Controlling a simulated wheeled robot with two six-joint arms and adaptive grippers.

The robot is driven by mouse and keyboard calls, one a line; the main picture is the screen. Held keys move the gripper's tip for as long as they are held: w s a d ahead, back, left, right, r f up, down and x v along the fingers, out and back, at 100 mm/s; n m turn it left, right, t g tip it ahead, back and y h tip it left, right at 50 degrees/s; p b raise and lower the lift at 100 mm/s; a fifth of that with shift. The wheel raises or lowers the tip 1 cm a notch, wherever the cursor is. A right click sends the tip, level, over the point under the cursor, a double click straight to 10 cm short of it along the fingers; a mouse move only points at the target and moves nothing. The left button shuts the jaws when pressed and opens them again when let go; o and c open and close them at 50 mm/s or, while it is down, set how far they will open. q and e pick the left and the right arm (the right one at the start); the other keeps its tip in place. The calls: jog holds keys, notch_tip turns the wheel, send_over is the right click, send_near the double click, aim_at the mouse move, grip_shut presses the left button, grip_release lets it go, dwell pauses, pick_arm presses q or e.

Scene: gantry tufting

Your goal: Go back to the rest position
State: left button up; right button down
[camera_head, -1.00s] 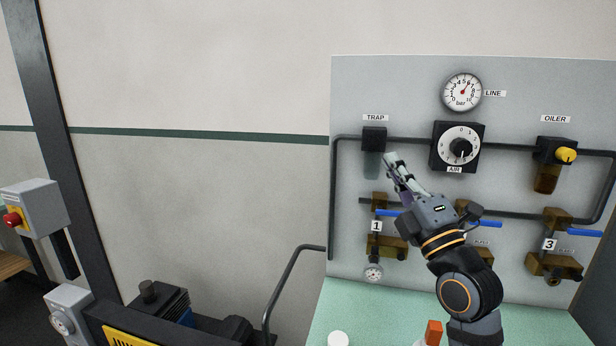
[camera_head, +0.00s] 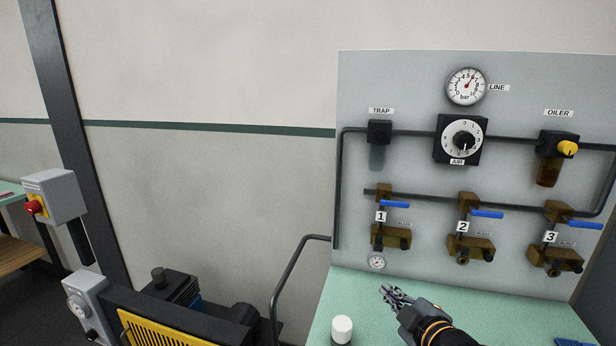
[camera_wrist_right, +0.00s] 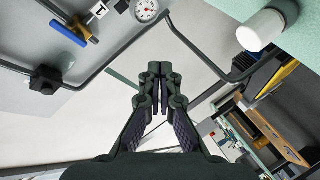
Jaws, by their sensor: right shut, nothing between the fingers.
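My right gripper (camera_head: 388,291) is low in the head view, above the green bench top (camera_head: 375,282) and below the grey valve panel (camera_head: 345,90). In the right wrist view its fingers (camera_wrist_right: 160,72) are close together and hold nothing. It is apart from the panel's valves and dials. My left gripper is not in view.
The panel carries blue-handled valves, a line gauge (camera_head: 466,86) and an air dial (camera_head: 461,139). A white-capped container (camera_head: 342,328) stands on the bench left of my gripper. A bent dark rail (camera_head: 290,272) rises left of the bench. A red-button box (camera_head: 55,197) is at far left.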

jog(key=s+d+f+m+g+h, duration=0.15)
jog(key=s+f+m+g, duration=0.25)
jog(key=s+f, duration=0.4)
jog(key=s+d+f+m+g+h, duration=0.1)
jog(key=s+d+f+m+g, duration=0.25)
jog(key=s+f, duration=0.45)
jog(key=s+d+f+m+g+h, duration=0.2)
jog(key=s+f+m+g, duration=0.25)
jog(key=s+f, duration=0.35)
notch_tip(320, 180, down, 25)
jog(key=s+d, duration=0.1)
jog(key=d, duration=0.1)
jog(key=s+d+f+g, duration=0.1)
jog(key=s+f, duration=1.5)
jog(key=s, duration=0.2)
jog(key=shift+s+f+m, duration=0.3)
jog(key=shift+s+m, duration=0.1)
jog(key=shift+d, duration=0.15)
